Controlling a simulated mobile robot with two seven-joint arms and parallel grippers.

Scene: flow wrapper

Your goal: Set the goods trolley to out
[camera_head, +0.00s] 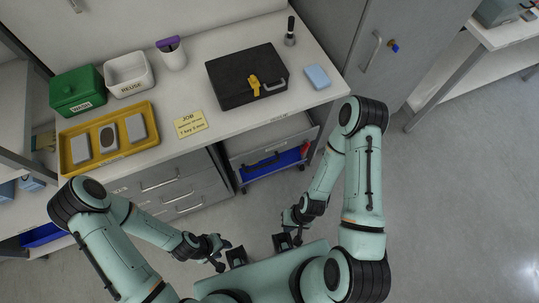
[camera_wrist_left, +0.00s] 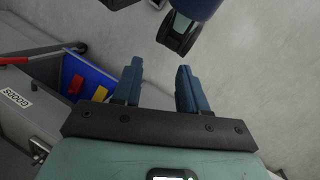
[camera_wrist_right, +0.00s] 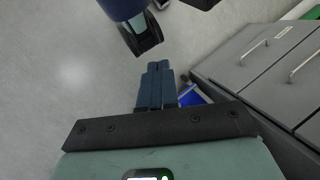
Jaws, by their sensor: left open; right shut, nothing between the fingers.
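The goods trolley (camera_head: 272,148) is a grey unit tucked under the right part of the workbench, with a blue bin (camera_head: 272,167) low in it and a red part (camera_head: 304,150) at its right. In the left wrist view a grey panel carries a label reading GOODS (camera_wrist_left: 16,97), with a red bar (camera_wrist_left: 14,60) near it and the blue bin (camera_wrist_left: 88,75) holding red and yellow pieces. My left gripper (camera_head: 221,264) is open and empty above the floor, apart from the trolley. My right gripper (camera_head: 297,240) is shut and empty, also in front of the trolley and apart from it.
On the workbench are a black case (camera_head: 228,88), a yellow tray (camera_head: 112,157), a green box (camera_head: 78,103), a white REUSE bin (camera_head: 128,86) and a job card (camera_head: 190,124). Grey drawers (camera_head: 160,184) stand left of the trolley. The floor (camera_head: 450,200) at right is open.

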